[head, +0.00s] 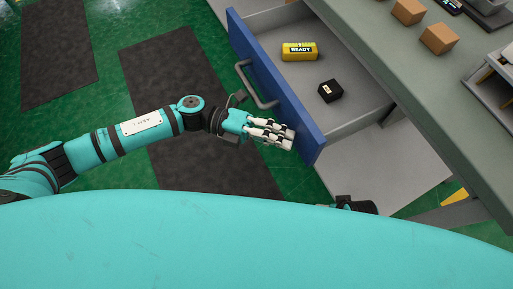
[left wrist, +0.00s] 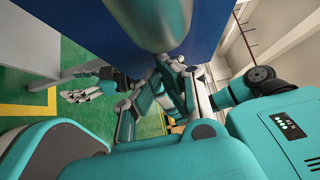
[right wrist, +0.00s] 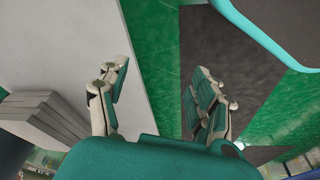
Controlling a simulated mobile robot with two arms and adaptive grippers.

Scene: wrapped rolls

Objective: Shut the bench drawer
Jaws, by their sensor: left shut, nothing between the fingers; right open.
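The bench drawer (head: 276,90) stands pulled out, its blue front facing left and its grey handle (head: 252,88) on that face. My left gripper (head: 291,138) is shut and empty at the front's lower right part, below the handle. In the left wrist view, the shut fingers (left wrist: 172,66) point at the blue front (left wrist: 110,25), under the metal handle (left wrist: 160,18). I cannot tell whether they touch it. My right gripper (right wrist: 160,92) is open, with nothing between its fingers, beside a pale grey surface; its hand is hidden in the head view.
A yellow roll marked READY (head: 299,51) and a small black box (head: 330,91) lie in the drawer. The bench top (head: 400,55) carries brown boxes (head: 439,39). Dark mats (head: 170,75) lie on the green floor, left of the drawer.

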